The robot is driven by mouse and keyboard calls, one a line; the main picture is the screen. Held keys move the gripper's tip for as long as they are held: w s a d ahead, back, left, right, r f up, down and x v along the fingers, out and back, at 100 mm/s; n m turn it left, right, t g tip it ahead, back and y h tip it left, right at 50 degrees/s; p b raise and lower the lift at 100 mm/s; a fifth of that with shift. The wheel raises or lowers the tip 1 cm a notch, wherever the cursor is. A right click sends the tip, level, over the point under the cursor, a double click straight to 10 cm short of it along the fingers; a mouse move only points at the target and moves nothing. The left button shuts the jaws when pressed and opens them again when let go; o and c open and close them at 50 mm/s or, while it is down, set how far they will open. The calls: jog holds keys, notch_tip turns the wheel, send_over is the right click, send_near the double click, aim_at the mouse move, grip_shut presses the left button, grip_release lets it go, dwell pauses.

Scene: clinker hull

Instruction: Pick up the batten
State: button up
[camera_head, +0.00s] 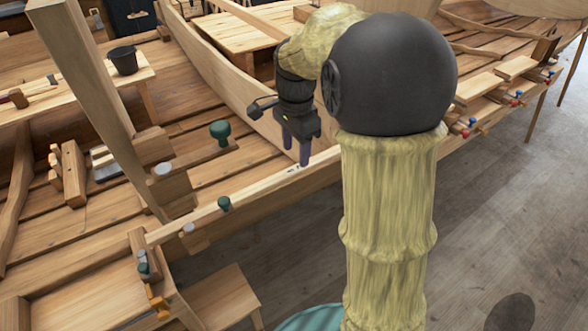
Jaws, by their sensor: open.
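The batten appears to be the long, pale, narrow wooden strip (255,192) running along the hull's upper edge, from the lower left up to the right. Small dark marks show on its top near my gripper. My gripper (296,156) points down at the strip's right part, with its two dark fingers apart and nothing seen between them. The fingertips are at or just above the strip; I cannot tell whether they touch it. My arm hides what lies farther right along the strip.
A tall post (95,100) rises at the left. A black bucket (123,60) stands on a bench behind. Clamps with red and blue handles line the hull at the right. The grey floor (510,220) is open.

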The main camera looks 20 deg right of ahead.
aim_at(295, 169)
jog(key=shift+f, duration=0.45)
jog(key=shift+w+f+p, duration=0.15)
jog(key=shift+f+p, duration=0.35)
jog(key=shift+f, duration=0.8)
jog(key=shift+w+f+p, duration=0.15)
jog(key=shift+f+p, duration=0.35)
jog(key=shift+f, duration=0.8)
grip_shut()
